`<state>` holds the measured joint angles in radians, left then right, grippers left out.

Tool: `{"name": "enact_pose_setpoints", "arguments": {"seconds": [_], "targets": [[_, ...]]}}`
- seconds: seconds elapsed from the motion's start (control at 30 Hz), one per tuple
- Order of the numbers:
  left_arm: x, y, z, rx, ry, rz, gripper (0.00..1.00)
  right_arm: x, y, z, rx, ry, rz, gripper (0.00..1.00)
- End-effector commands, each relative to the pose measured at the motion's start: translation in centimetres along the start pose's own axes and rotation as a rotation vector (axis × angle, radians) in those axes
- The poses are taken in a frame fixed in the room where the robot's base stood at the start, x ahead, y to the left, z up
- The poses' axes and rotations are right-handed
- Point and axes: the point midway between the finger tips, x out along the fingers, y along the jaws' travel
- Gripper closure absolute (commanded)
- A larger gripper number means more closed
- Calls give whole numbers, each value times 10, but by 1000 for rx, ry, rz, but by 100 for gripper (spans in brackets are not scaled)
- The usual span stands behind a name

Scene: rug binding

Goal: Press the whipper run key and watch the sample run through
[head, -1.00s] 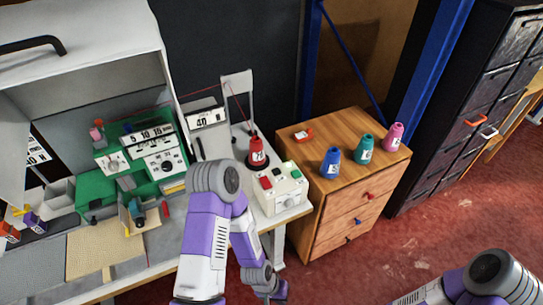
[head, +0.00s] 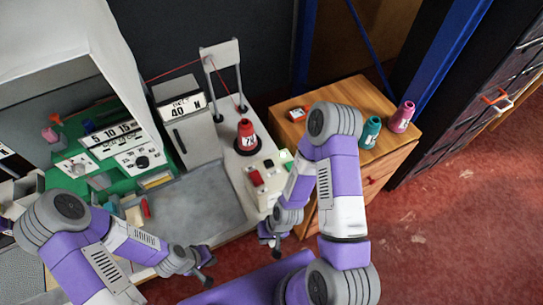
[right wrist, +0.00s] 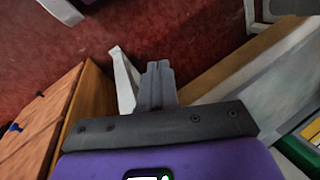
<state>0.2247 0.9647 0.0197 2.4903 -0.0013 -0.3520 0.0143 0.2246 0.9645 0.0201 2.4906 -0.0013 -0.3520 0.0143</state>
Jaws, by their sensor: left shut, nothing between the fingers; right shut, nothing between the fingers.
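A white control box (head: 261,198) with a red key (head: 256,178) and a green key (head: 286,156) stands at the bench's right end in the head view, partly hidden by my right arm. I cannot tell by its label which key is the whipper run key. My right gripper (head: 271,241) is shut and empty, in front of and below the box. It also shows shut in the right wrist view (right wrist: 157,82). My left gripper (head: 205,272) is shut and empty at the bench's front edge, left of the right one. I cannot make out a rug sample.
A red cone (head: 247,138) stands behind the box, with a thread stand (head: 222,62) beyond. A grey-white unit reading 40 N (head: 187,110) and a green machine (head: 75,145) stand left. A wooden cabinet (head: 340,98) with cones is right. A grey plate (head: 200,205) lies clear.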

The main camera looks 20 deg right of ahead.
Motion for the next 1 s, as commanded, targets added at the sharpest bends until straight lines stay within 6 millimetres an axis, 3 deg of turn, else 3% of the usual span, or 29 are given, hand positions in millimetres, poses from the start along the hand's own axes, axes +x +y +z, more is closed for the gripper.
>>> {"name": "enact_pose_setpoints", "arguments": {"seconds": [0.27, 0.37, 0.47, 0.67, 0.8, 1.0], "targets": [[-1, 0, 0, 0, -1, 0, 100, -2, 1, 0, 12, -1, 3, 100], [-7, 3, 0, 0, 0, 0, 100, -13, 7, -7, 121, 2, 25, 100], [-21, 8, 1, 0, 0, 0, 100, -40, 19, -19, 392, 7, 63, 100], [-58, 22, 2, 0, 0, 0, 100, -125, 33, -53, 1299, 8, 35, 100], [-74, 28, 3, 0, 0, 0, 100, -180, 28, -85, 1885, -32, -121, 100], [-88, 33, 4, 0, 0, 0, 100, -256, 22, -138, 2489, -183, -462, 100]]}}
